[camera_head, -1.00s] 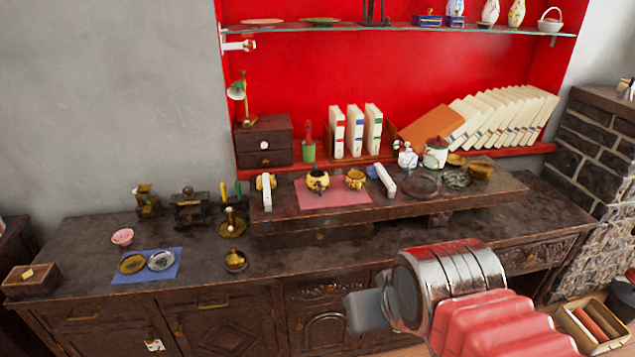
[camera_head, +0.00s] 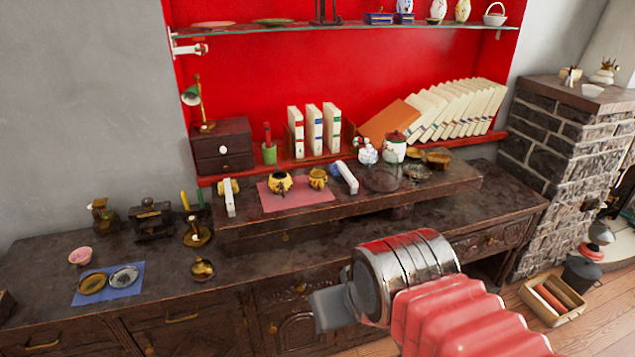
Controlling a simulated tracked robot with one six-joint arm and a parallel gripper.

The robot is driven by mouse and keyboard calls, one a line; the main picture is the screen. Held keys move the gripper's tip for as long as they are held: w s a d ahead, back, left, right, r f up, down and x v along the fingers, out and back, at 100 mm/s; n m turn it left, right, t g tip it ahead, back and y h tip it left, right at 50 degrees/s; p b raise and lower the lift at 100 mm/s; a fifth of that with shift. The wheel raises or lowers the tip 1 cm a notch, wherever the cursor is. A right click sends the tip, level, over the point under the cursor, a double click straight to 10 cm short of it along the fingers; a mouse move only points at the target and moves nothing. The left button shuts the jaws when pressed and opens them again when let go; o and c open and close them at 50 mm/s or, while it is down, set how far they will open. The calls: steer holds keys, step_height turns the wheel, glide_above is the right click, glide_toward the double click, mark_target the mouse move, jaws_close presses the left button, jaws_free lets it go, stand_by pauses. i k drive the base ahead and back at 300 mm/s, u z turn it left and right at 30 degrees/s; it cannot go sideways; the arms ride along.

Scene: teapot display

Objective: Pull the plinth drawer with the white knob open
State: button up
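A small dark wooden plinth (camera_head: 238,128) with two stacked drawers stands at the left end of the red shelf. Its upper drawer carries a white knob (camera_head: 223,150); the lower drawer has a small brass-coloured knob. Both drawers look shut. A green lamp stands on top of the plinth. My gripper (camera_head: 328,309) is the grey end piece beyond the silver wrist, low in the picture in front of the sideboard. It is well to the right of and nearer than the plinth, apart from it. Its fingers cannot be made out, and it touches nothing that I can see.
The raised wooden step (camera_head: 410,204) in front of the shelf bears small teapots on a pink mat (camera_head: 297,195), white blocks and dishes. Candlesticks and a blue mat (camera_head: 108,292) lie left on the sideboard. A glass shelf (camera_head: 350,28) runs above. A brick pillar stands right.

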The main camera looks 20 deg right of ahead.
mark_target(238, 144)
steer(key=k, duration=0.65)
steer(key=u, duration=0.55)
steer(key=i, duration=1.85)
steer(key=z, duration=0.55)
